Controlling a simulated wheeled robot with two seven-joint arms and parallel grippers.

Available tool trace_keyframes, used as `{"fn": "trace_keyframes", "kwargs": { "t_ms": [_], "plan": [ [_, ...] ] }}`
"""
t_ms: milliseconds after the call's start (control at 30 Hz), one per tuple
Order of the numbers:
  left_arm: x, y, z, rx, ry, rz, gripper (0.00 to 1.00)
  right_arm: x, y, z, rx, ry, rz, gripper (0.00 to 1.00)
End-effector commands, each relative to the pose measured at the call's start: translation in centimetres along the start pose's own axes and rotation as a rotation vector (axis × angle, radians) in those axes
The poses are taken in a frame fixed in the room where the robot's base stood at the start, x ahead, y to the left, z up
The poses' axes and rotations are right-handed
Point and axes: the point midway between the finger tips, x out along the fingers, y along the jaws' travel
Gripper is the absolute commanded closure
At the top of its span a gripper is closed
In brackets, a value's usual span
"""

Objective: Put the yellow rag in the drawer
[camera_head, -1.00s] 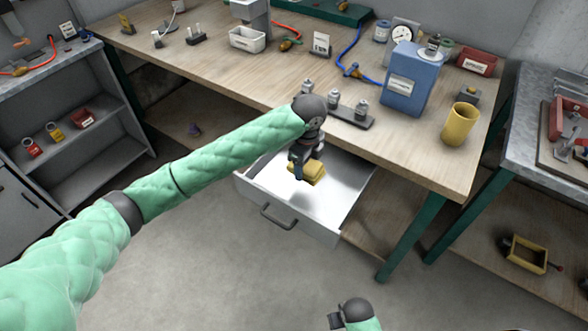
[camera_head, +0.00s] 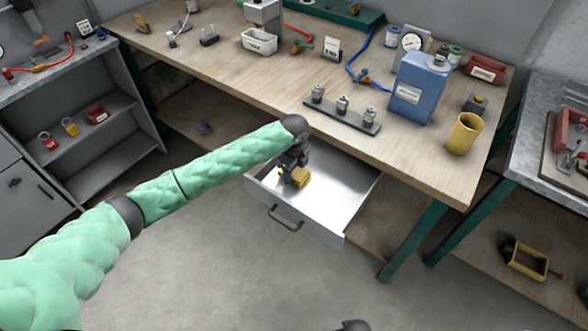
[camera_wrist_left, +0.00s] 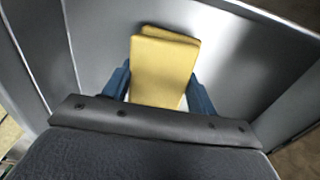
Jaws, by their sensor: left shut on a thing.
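The yellow rag (camera_head: 297,178) is a folded block between the fingers of my left gripper (camera_head: 290,172). In the left wrist view the rag (camera_wrist_left: 163,70) sits between the two blue fingers of the left gripper (camera_wrist_left: 158,88), which is shut on it. The grey metal drawer (camera_head: 345,200) is pulled out under the workbench. The rag and gripper are inside the drawer's outline, low over its floor; I cannot tell whether the rag touches the floor. Of my right arm only a dark bit shows at the bottom edge, and its gripper is not visible.
The drawer handle (camera_head: 285,218) sticks out in front. The floor before the drawer is clear.

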Motion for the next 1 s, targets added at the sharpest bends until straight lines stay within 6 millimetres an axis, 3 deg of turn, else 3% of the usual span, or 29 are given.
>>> {"fn": "trace_keyframes", "kwargs": {
  "t_ms": [433, 467, 567, 1000],
  "plan": [
    [0.63, -0.01, 0.0, -0.001, 0.0, 0.0, 0.65, 0.37, 0.08, 0.19, -0.001, 0.002, 0.001, 1.0],
    [0.62, -0.01, 0.0, 0.0, 0.0, -0.001, 0.39, 0.38, 0.09, 0.2, -0.001, 0.002, 0.001, 1.0],
    [0.6, -0.01, 0.01, -0.001, 0.0, -0.001, 0.21, 0.39, 0.09, 0.21, -0.001, 0.002, 0.001, 1.0],
    [-0.31, -0.06, 0.02, 0.0, -0.001, -0.002, 0.21, 0.71, 0.13, 0.35, 0.0, -0.006, 0.001, 1.0]
  ]
}}
